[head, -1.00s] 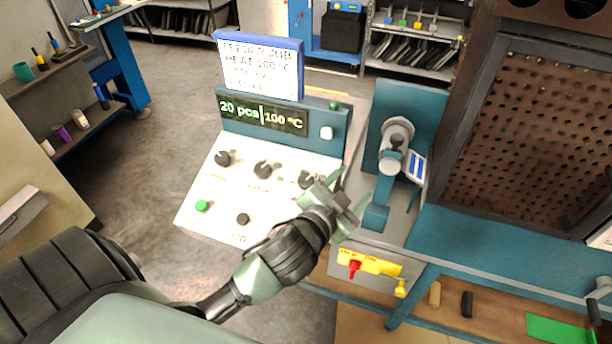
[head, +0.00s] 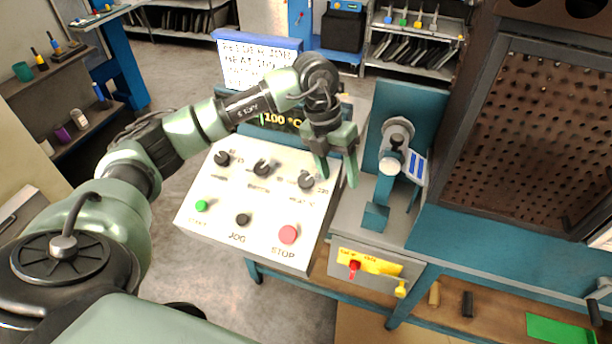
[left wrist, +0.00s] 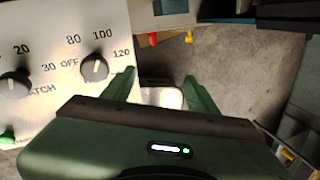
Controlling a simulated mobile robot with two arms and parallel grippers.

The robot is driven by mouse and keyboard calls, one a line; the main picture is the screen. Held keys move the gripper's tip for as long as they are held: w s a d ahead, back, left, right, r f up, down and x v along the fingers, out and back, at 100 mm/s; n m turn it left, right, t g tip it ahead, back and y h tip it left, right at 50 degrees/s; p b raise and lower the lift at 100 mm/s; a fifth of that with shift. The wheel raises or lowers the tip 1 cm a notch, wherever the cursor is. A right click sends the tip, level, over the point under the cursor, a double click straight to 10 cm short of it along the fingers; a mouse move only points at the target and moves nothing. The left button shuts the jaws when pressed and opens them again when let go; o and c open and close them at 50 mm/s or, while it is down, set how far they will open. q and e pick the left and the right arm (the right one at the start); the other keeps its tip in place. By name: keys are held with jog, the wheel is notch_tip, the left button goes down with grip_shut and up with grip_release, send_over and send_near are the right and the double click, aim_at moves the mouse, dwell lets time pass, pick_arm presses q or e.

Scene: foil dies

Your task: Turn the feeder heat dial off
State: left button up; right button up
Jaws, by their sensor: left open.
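The feeder heat dial (head: 306,181) is a dark knob at the right end of the dial row on the white control panel (head: 262,212). In the left wrist view, the dial (left wrist: 94,68) has OFF, 80, 100 and 120 marked around it, and its light pointer line points roughly up, towards 100. The display (head: 283,120) reads 100 °C, its left part hidden by my arm. My left gripper (head: 336,174) is open and empty, fingers down, just right of the dial. In the wrist view the dial lies left of both fingers (left wrist: 158,82). My right gripper is not in view.
Two more dark dials (head: 262,168) sit left of the heat dial. Below are a green button (head: 201,206), a black JOG button (head: 242,220) and a red STOP button (head: 288,234). A grey-blue press (head: 384,190) stands close to the right of my gripper.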

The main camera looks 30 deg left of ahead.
aim_at(306, 179)
pick_arm(q)
jog(key=a+y, duration=0.1)
jog(key=a, duration=0.1)
jog(key=a+r+n+y, duration=0.1)
jog(key=a, duration=0.2)
jog(key=a+y, duration=0.1)
jog(key=a, duration=0.2)
jog(key=shift+s+a+r+g, duration=0.15)
jog(key=shift+s+r+g, duration=0.05)
jog(key=shift+r+g, duration=0.15)
notch_tip(306, 179, down, 8)
jog(key=shift+r+p, duration=0.2)
jog(key=shift+p, duration=0.8)
grip_shut()
